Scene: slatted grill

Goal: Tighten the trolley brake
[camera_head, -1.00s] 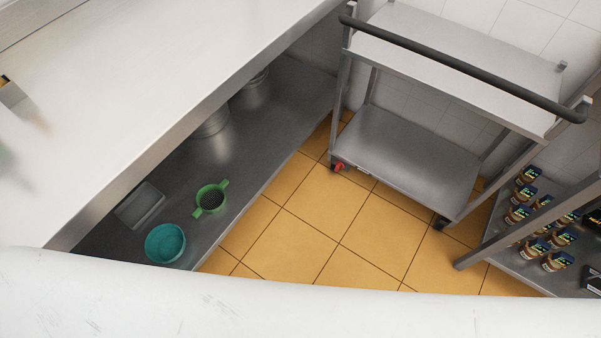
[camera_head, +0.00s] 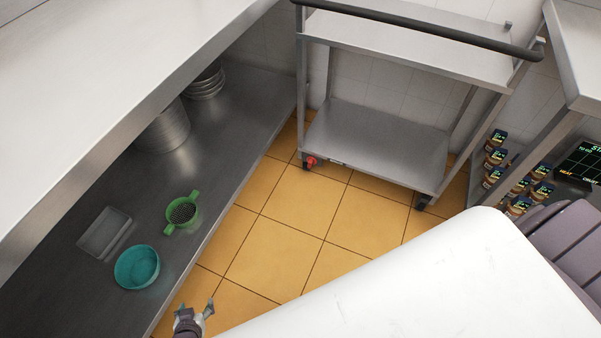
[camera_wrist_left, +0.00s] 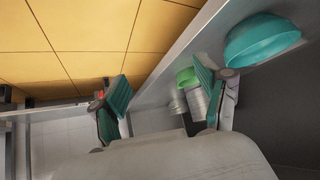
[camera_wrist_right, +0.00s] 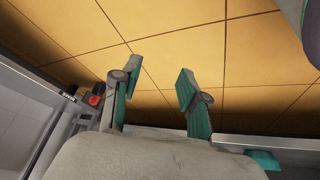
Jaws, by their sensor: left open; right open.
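The steel trolley (camera_head: 372,140) stands on the floor tiles against the back wall, with a dark push handle along its top. A small red brake lever (camera_head: 311,161) sits at its front left wheel, and it also shows at the left of the right wrist view (camera_wrist_right: 94,99). My left gripper (camera_head: 204,309) is at the bottom edge of the head view, well short of the trolley. In the left wrist view its fingers (camera_wrist_left: 161,80) are apart and empty. My right gripper (camera_wrist_right: 158,69) is open and empty above the tiles, apart from the brake; the head view does not show it.
A steel counter (camera_head: 95,75) runs along the left. Several jars (camera_head: 517,184) stand on a low shelf at right. Tiles (camera_head: 290,215) before the trolley are clear.

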